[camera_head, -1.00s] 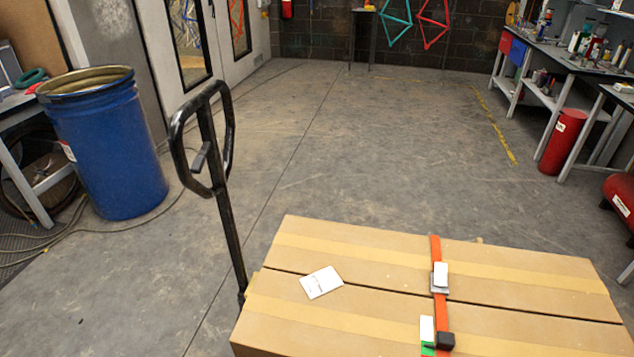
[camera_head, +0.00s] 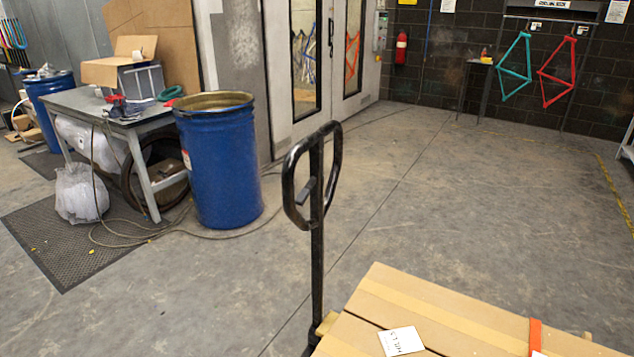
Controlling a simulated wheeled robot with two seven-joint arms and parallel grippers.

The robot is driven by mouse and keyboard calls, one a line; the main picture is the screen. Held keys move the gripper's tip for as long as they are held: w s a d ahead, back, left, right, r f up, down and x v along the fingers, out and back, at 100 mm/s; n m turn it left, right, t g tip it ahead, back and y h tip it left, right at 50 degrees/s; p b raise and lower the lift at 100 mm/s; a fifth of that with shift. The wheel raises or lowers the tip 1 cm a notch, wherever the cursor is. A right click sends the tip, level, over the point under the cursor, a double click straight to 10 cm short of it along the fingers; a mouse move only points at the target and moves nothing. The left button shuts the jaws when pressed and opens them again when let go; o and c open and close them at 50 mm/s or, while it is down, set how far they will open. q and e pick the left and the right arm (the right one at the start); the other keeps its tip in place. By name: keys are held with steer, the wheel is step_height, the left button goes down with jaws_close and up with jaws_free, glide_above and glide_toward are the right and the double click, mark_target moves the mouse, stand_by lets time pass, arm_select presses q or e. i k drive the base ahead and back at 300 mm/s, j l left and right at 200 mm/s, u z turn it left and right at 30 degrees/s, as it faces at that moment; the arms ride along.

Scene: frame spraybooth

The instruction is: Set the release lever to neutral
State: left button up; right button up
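The release lever (camera_head: 306,190) is a small dark lever inside the loop of the black pallet jack handle (camera_head: 317,240). The handle stands nearly upright at the middle of the view, with its loop at the top. The exact setting of the lever is too small to tell. The handle's foot meets the end of the cardboard box load (camera_head: 450,315) at the lower right. Neither of my grippers shows in the view.
A blue drum (camera_head: 222,170) stands left of the handle, beside a cluttered workbench (camera_head: 95,103). A hose (camera_head: 130,240) and a dark floor mat (camera_head: 70,235) lie on the floor there. Concrete floor is open behind the handle, up to the booth doors (camera_head: 345,60).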

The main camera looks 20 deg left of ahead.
mark_target(304, 194)
steer(key=i+j+z, duration=0.25)
steer(key=j+z, duration=0.2)
steer(key=j, duration=1.2)
steer(key=j+z, duration=0.4)
steer(key=j, duration=1.2)
